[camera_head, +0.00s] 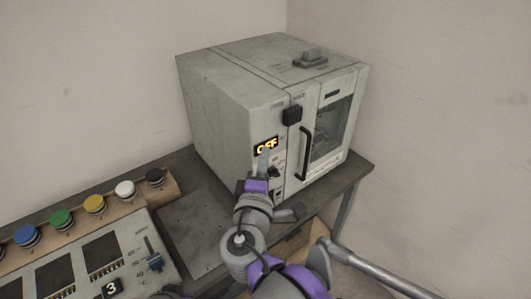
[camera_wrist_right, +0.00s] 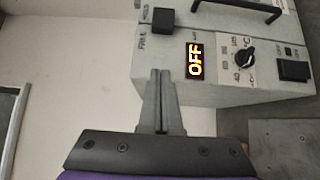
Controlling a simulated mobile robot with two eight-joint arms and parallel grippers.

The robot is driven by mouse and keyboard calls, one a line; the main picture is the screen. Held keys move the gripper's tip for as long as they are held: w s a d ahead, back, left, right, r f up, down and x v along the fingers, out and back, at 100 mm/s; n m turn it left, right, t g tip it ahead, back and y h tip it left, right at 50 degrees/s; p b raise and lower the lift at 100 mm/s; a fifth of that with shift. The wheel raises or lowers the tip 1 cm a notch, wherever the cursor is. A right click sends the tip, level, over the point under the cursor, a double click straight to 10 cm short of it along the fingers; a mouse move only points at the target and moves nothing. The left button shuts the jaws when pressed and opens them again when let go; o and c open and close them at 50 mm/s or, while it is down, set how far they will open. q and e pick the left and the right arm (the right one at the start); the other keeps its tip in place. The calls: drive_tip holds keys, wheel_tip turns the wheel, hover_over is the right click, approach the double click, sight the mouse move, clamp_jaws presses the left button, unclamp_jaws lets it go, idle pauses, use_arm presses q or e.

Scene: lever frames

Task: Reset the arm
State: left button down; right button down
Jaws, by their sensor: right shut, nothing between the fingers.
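My right gripper (camera_head: 264,164) is in front of the front panel of a grey box-shaped oven (camera_head: 225,115), just below its lit "OFF" display (camera_head: 266,146). In the right wrist view its two fingers (camera_wrist_right: 160,75) are together with nothing between them. They overlap the edge of the oven (camera_wrist_right: 115,75) in that view; I cannot tell whether they touch it. The display (camera_wrist_right: 195,61), a round knob (camera_wrist_right: 243,57) and a black switch (camera_wrist_right: 293,70) show to the right of the fingers. My left gripper is not in view.
The oven stands on a dark table (camera_head: 355,174) against the walls. Its front has a black square button (camera_head: 292,115) and a door handle (camera_head: 304,153). At left is a control panel with a slider (camera_head: 154,261) and several coloured buttons (camera_head: 61,220). A flat grey plate (camera_head: 195,225) lies between.

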idle(0.3)
drive_tip(key=s+d+f+m+g+h, duration=0.1)
drive_tip(key=s+d+f+m+g, duration=0.25)
drive_tip(key=d+f, duration=0.3)
drive_tip(key=s+d+f+m+g+h, duration=0.2)
drive_tip(key=s+d+f+m+g, duration=0.15)
drive_tip(key=d+f, duration=0.35)
drive_tip(key=s+d+f+m+g+y, duration=0.3)
drive_tip(key=s+f+m+g+y, duration=0.2)
drive_tip(key=s+f+m, duration=0.4)
drive_tip(key=s+f, duration=0.3)
drive_tip(key=s, duration=0.1)
drive_tip(key=shift+y, duration=0.4)
drive_tip(key=shift+w, duration=0.1)
